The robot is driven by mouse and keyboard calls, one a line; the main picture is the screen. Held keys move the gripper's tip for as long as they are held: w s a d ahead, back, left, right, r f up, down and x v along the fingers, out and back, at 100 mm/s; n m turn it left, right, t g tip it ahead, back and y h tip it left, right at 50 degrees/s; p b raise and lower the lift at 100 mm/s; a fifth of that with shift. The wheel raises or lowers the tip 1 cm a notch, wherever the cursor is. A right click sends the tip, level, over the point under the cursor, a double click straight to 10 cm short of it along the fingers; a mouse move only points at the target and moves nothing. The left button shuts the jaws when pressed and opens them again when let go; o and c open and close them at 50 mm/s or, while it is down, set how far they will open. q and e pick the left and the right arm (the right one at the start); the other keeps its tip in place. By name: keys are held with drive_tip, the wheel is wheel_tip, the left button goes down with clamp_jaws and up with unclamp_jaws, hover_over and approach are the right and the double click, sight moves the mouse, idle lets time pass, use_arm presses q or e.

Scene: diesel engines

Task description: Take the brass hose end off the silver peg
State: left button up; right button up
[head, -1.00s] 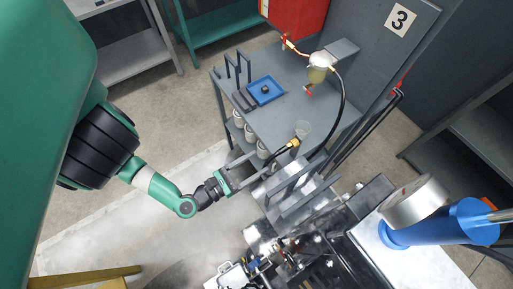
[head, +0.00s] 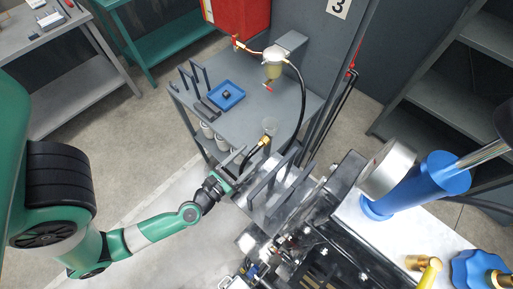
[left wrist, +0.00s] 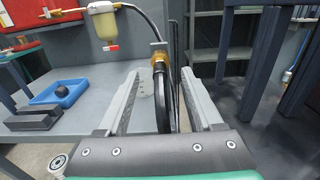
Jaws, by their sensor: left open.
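The brass hose end (head: 264,141) is at the near edge of the grey cart, beside a clear cup. In the left wrist view the brass hose end (left wrist: 159,60) shows just beyond my fingertips, with black hose (left wrist: 163,103) running back from it between the fingers. A small pale piece (left wrist: 158,46) shows right above the brass; I cannot tell for sure whether it is the silver peg. My left gripper (head: 246,163) is open, its fingers on either side of the hose with gaps visible. It also shows in the left wrist view (left wrist: 161,95). My right gripper is not in view.
Grey bars stand close to the gripper. The engine (head: 330,250) and a blue cylinder (head: 432,180) are at the right.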

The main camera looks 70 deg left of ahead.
sight(257, 148)
use_arm(q)
drive_tip(key=shift+x, duration=2.15)
clamp_jaws()
